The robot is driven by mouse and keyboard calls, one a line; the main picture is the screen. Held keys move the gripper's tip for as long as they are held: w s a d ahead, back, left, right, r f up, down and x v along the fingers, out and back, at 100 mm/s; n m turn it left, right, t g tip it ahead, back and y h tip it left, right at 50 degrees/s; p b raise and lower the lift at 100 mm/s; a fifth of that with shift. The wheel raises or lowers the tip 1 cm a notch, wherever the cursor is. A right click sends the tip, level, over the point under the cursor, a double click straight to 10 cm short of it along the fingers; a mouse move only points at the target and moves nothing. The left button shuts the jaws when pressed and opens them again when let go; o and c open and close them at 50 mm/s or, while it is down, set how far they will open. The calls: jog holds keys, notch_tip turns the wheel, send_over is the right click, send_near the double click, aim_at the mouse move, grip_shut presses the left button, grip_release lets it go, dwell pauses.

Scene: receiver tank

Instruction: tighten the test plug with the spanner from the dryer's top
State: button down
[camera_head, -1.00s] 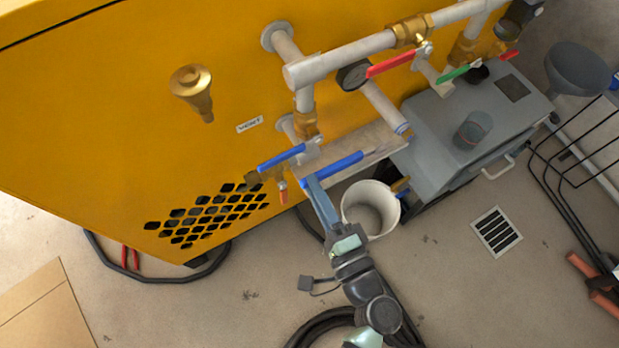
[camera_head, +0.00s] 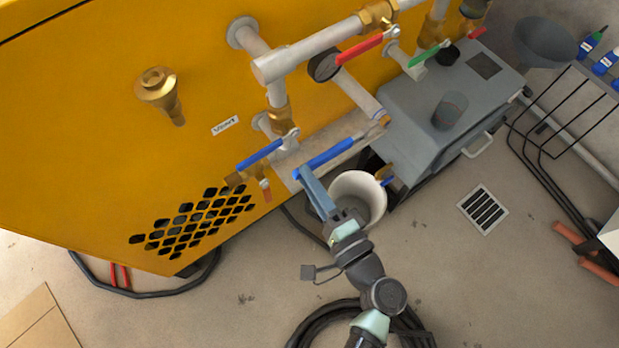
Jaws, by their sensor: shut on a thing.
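A blue-handled spanner (camera_head: 325,158) lies slantwise in the picture, over a pale grey ledge beside the yellow housing. I cannot make out the test plug for certain.
A white bucket (camera_head: 371,190) stands on the floor close right of my gripper. A blue valve lever (camera_head: 260,153) is just left of it. Pipes with a red lever (camera_head: 360,48), a green lever and a gauge (camera_head: 324,65) run above. A floor drain (camera_head: 483,209) lies right.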

jog(key=shift+w+d, duration=0.1)
jog(key=shift+w, duration=0.05)
jog(key=shift+w+d+b, duration=0.35)
jog(key=shift+w+d, duration=0.15)
jog(key=shift+d, duration=0.15)
jog(key=shift+w+d, duration=0.1)
jog(key=shift+d, duration=0.05)
dwell(0.4)
jog(key=shift+w+d+f+b, duration=0.1)
jog(key=shift+w+d+b, duration=0.25)
jog(key=shift+d, duration=0.15)
notch_tip(320, 180, up, 11)
jog(key=m, duration=0.8)
send_over(320, 164)
jog(key=w+d, duration=0.2)
jog(key=d, duration=0.4)
jog(key=w+d+r+m+g, duration=0.1)
jog(key=w+d+r+m, duration=0.3)
jog(key=d+m, duration=0.1)
jog(key=shift+d, duration=0.3)
